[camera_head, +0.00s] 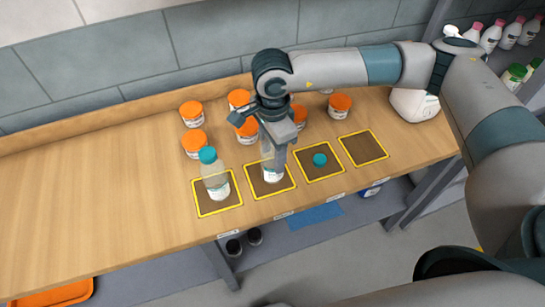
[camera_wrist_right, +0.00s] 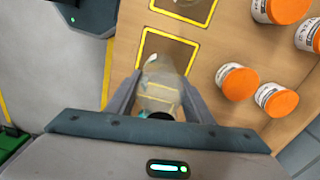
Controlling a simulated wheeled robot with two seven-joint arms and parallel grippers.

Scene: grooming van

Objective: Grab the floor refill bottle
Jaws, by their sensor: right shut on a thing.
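My right gripper (camera_head: 272,150) reaches down over the second yellow-edged brown square (camera_head: 286,184) from the left. It is shut on a clear bottle (camera_head: 272,173) with a white label, whose upper part the gripper hides. In the right wrist view, the bottle (camera_wrist_right: 160,90) is between the two fingers, with teal showing at its near end. I cannot tell whether its base touches the square. Another clear bottle (camera_head: 215,180) with a teal cap stands upright on the leftmost square (camera_head: 204,208). My left gripper is not in view.
A small teal cap (camera_head: 320,159) lies on the third square; the fourth square (camera_head: 362,148) is empty. Several orange-lidded jars (camera_head: 195,143) stand close behind the gripper. A white jug (camera_head: 414,104) is at the right. The counter's left part (camera_head: 90,190) is clear.

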